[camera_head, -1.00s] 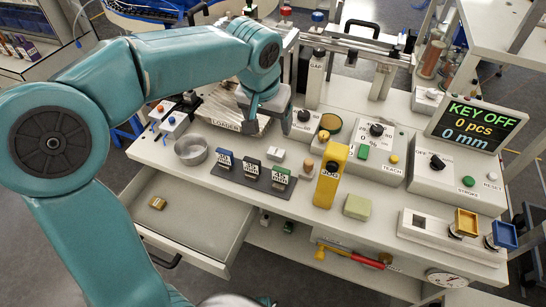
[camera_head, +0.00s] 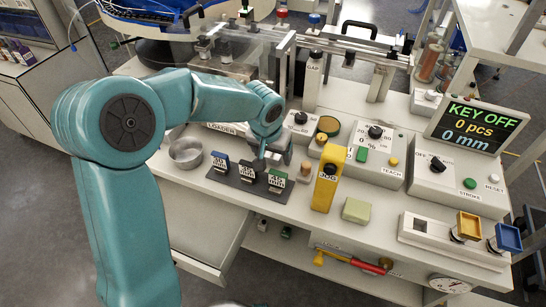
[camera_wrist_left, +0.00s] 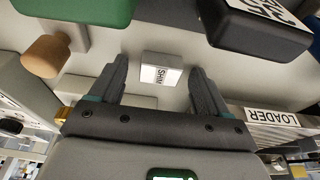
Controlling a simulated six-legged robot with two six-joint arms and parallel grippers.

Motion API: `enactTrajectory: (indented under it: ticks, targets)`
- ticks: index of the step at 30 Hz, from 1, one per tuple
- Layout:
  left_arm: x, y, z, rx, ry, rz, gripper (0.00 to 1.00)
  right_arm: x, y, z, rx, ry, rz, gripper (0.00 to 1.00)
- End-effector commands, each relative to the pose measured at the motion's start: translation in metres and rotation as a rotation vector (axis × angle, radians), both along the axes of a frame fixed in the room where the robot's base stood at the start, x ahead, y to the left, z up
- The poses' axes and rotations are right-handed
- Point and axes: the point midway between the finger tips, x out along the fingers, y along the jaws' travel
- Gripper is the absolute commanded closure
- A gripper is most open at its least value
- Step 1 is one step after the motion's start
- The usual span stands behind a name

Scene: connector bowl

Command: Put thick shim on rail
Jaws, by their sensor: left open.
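A small white block labelled SHIM (camera_wrist_left: 161,70) lies on the bench between the two fingers of my left gripper (camera_wrist_left: 160,66) in the left wrist view. The fingers are apart and I see gaps on both sides of the block. In the head view my left gripper (camera_head: 272,157) is low over the bench, behind the row of labelled blocks, and hides most of the shim. A metal rail (camera_head: 345,47) runs along the back of the bench, beyond the post marked GAP (camera_head: 312,80). My right gripper is not in view.
Close by are the dark holder (camera_head: 243,187) with labelled blocks, a wooden peg (camera_head: 306,170) and a yellow upright block (camera_head: 327,180). A metal bowl (camera_head: 187,154) stands to the left. Control boxes and a KEY OFF display (camera_head: 469,124) are to the right.

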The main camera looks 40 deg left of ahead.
Motion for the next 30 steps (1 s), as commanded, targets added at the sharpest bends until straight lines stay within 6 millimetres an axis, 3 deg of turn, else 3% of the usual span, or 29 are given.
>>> enactTrajectory:
  ticks: [4,9,12,19,23,26,30]
  targets:
    - [0.000,0.000,0.001,0.000,0.000,0.000,0.27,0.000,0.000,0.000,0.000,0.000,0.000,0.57]
    - [0.000,0.000,0.001,0.000,0.000,0.000,0.82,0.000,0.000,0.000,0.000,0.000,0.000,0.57]
    - [0.000,0.000,0.001,0.000,0.000,0.000,0.90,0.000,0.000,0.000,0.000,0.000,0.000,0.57]
    - [0.000,0.000,0.003,0.000,-0.001,0.000,0.90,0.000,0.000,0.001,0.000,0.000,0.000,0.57]
    - [0.001,0.000,0.014,0.001,-0.003,0.000,0.90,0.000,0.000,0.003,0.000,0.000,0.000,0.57]
    - [0.001,0.000,0.031,0.001,-0.005,0.001,0.90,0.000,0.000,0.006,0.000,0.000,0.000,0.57]
    - [0.001,0.000,0.068,0.000,-0.007,0.001,0.90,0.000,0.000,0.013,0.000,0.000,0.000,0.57]
